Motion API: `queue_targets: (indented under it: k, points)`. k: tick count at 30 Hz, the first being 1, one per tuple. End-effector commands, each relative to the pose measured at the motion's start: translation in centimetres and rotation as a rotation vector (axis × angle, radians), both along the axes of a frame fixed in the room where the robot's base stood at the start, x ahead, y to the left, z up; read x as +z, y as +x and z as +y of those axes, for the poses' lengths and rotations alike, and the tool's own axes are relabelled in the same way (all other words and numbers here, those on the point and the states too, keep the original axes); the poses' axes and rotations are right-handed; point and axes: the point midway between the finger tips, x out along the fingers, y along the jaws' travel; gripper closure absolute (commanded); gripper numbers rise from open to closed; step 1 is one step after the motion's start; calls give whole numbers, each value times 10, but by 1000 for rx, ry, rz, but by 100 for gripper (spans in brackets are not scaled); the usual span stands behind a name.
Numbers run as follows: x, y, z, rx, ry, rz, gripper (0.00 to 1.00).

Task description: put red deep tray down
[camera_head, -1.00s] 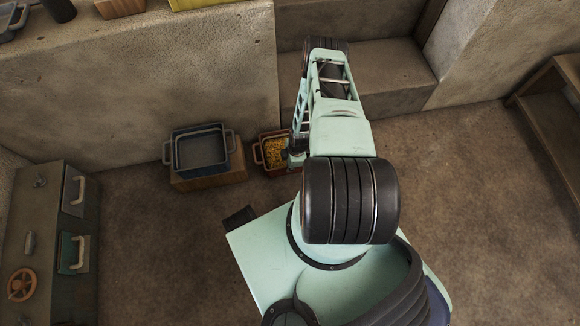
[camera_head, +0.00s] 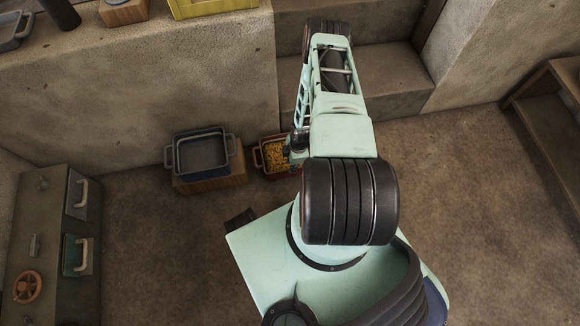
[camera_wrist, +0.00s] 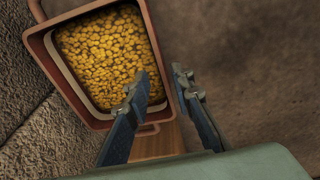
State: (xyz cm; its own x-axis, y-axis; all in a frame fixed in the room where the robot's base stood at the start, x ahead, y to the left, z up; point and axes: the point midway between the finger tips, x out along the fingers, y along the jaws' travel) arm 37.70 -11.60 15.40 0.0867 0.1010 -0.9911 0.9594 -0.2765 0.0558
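The red deep tray (camera_head: 258,158) is a reddish-brown box filled with yellow bits, low by the wall in the head view, partly hidden by my arm. In the wrist view the same tray (camera_wrist: 66,68) fills the upper left, with a wooden surface (camera_wrist: 160,142) visible below its near end. My gripper (camera_wrist: 164,88) is open. Its left finger shows over the tray's inside and its right finger beyond the tray's right wall. That wall lies between them with visible gaps. In the head view my gripper is mostly hidden behind my arm.
A dark blue-grey tray (camera_head: 236,147) sits on a wooden block (camera_head: 212,182) just left of the red tray. A cabinet (camera_head: 50,210) with handles and a wheel stands at the left. Shelving (camera_head: 550,110) stands at the right. Open floor (camera_head: 470,200) lies right of my arm.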

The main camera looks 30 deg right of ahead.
Motion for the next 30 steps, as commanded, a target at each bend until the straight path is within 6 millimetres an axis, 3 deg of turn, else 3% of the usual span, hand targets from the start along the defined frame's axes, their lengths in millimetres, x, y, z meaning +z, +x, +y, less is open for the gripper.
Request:
queue_targets:
  k: [1, 3, 9, 30]
  points:
    - [16, 0, -2, 1, -1, 0, 78]
    - [30, -2, -3, 1, -1, 0, 78]
    - [55, -5, -6, 1, -1, 1, 78]
    - [61, -6, -6, 0, 0, 1, 78]
